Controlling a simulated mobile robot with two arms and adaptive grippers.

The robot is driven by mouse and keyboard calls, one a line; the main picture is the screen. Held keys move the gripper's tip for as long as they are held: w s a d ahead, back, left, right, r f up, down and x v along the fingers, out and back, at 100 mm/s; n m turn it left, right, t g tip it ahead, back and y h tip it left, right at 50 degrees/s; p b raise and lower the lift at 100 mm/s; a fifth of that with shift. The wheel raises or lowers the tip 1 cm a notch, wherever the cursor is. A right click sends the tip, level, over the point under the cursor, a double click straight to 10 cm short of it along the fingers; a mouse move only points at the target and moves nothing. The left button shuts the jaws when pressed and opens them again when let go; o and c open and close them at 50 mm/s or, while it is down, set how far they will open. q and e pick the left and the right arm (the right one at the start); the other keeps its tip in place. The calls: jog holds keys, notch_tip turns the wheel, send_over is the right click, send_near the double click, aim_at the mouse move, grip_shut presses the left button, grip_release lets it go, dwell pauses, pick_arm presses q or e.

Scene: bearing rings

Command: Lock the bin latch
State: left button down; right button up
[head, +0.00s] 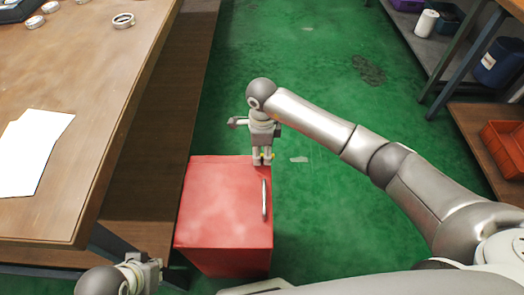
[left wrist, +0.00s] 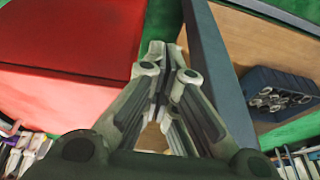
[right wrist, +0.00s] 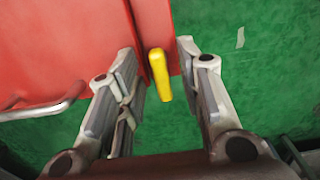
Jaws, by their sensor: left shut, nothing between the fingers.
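The red bin (head: 224,203) stands on the green floor beside the table, with a metal handle (head: 264,198) on its top near the right edge. In the right wrist view, the yellow latch (right wrist: 160,76) sticks out from the bin's edge. My right gripper (head: 262,160) is at the bin's far right corner. It is open, with its fingers (right wrist: 156,55) on either side of the latch and visible gaps to both. In the head view the fingers mostly hide the latch. My left gripper (left wrist: 158,62) is shut and empty, low at the table's near end.
A wooden table (head: 75,95) with a white sheet (head: 32,150) and several rings stands left of the bin. Shelves on the right hold a blue container (head: 499,62) and an orange crate (head: 505,148). The green floor between is mostly clear.

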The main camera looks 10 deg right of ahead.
grip_shut()
jog(key=shift+m, duration=0.3)
jog(key=shift+r+m, duration=0.1)
jog(key=shift+m, duration=0.2)
jog(key=m+p, duration=0.3)
jog(key=m, duration=0.5)
jog(key=shift+s+p, duration=0.1)
jog(key=shift+p, duration=0.2)
jog(key=m+p, duration=0.3)
jog(key=m, duration=0.4)
jog(key=shift+a+m, duration=0.15)
jog(key=shift+m, duration=0.15)
pick_arm(q)
jog(key=s+f, duration=0.2)
jog(key=f, duration=1)
jog(key=s+f+g, duration=0.1)
jog(key=s+f, duration=0.1)
jog(key=f, duration=0.9)
jog(key=shift+f+g+p, duration=0.3)
jog(key=shift+f, duration=0.05)
pick_arm(e)
jog(key=shift+m, duration=0.8)
pick_arm(q)
jog(key=shift+a, duration=0.1)
